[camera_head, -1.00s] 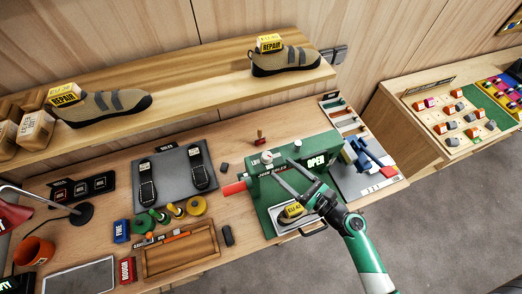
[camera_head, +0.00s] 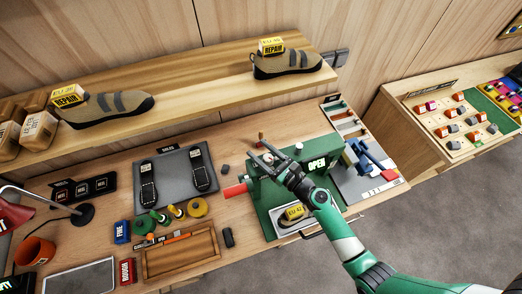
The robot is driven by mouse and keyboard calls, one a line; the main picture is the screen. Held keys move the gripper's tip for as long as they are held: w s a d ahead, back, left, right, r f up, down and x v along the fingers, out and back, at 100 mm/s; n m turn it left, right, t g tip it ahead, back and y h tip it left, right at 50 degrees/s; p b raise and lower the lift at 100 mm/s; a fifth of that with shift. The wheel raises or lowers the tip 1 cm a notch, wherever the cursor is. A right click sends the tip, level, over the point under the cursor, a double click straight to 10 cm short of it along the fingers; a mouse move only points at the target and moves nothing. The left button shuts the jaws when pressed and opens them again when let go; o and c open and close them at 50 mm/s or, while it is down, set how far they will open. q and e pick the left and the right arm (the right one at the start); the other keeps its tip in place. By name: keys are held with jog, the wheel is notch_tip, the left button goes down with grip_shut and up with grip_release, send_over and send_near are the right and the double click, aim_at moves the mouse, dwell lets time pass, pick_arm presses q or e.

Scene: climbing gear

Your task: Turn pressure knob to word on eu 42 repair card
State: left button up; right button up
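The green press machine (camera_head: 262,196) stands on the bench with a lit OPEN sign (camera_head: 317,165). White knobs sit on its top, one at the left (camera_head: 267,158) and one farther right (camera_head: 298,147). My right gripper (camera_head: 258,149) is open, its fingers spread over and around the left knob; I cannot tell whether they touch it. A shoe with a yellow EU 42 tag (camera_head: 294,212) lies in the press. On the shelf, a yellow REPAIR card (camera_head: 271,47) sits on the right shoe (camera_head: 287,64); its small print is hard to read. My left gripper is not in view.
The wooden shelf (camera_head: 200,90) runs behind.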

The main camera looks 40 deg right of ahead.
grip_shut()
jog(key=shift+m+h, duration=0.4)
jog(key=shift+h, duration=0.3)
jog(key=shift+d+m+g+h, duration=0.2)
jog(key=shift+m+h, duration=0.35)
jog(key=shift+h, duration=0.3)
jog(key=shift+d+m+g+h, duration=0.15)
jog(key=shift+m+h, duration=0.4)
jog(key=shift+h, duration=0.3)
jog(key=m+g+h, duration=0.1)
jog(key=m+h, duration=0.1)
jog(key=h, duration=0.1)
jog(key=shift+s+d, duration=0.1)
jog(key=shift+d, duration=0.05)
jog(key=shift+s+d+m+g+h+b, duration=0.1)
jog(key=shift+d+m+g+h+b, duration=0.1)
jog(key=shift+m+g+h+b, duration=0.55)
jog(key=shift+s+d+m+g+h+b, duration=0.25)
jog(key=shift+m+g+h, duration=0.35)
jog(key=shift+h, duration=0.4)
jog(key=shift+d+m+g+h+b, duration=0.15)
jog(key=shift+m+g+h+b, duration=0.2)
jog(key=shift+m+h, duration=0.5)
